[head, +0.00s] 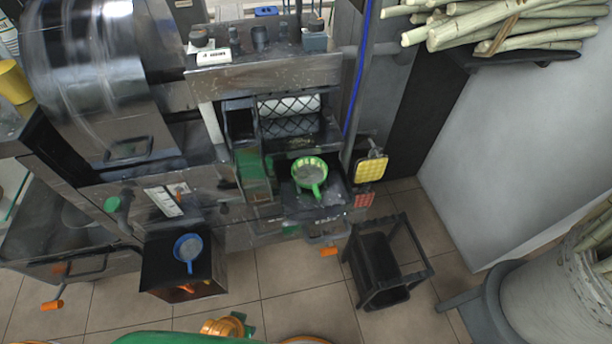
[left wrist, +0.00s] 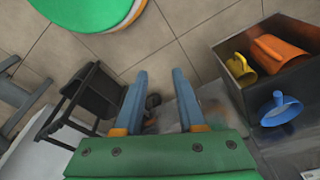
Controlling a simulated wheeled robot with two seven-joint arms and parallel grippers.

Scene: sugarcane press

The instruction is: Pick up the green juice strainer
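The green juice strainer (head: 311,173) has a round bowl and a short handle pointing toward the front. It sits on a dark ledge of the sugarcane press (head: 264,75), below the mesh opening. My left gripper (left wrist: 160,73) shows in the left wrist view with two blue fingers spread apart and nothing between them. It points down toward the floor, apart from the strainer. I cannot make out the green strainer in the left wrist view. The left fingertips do not show clearly in the head view. My right gripper is in neither view.
A blue strainer (head: 187,248) rests at a dark box; the left wrist view shows it (left wrist: 280,108) beside a yellow jug (left wrist: 241,66) and an orange jug (left wrist: 278,55). A black stool (head: 384,262) stands right of the press. Tiled floor lies open in front.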

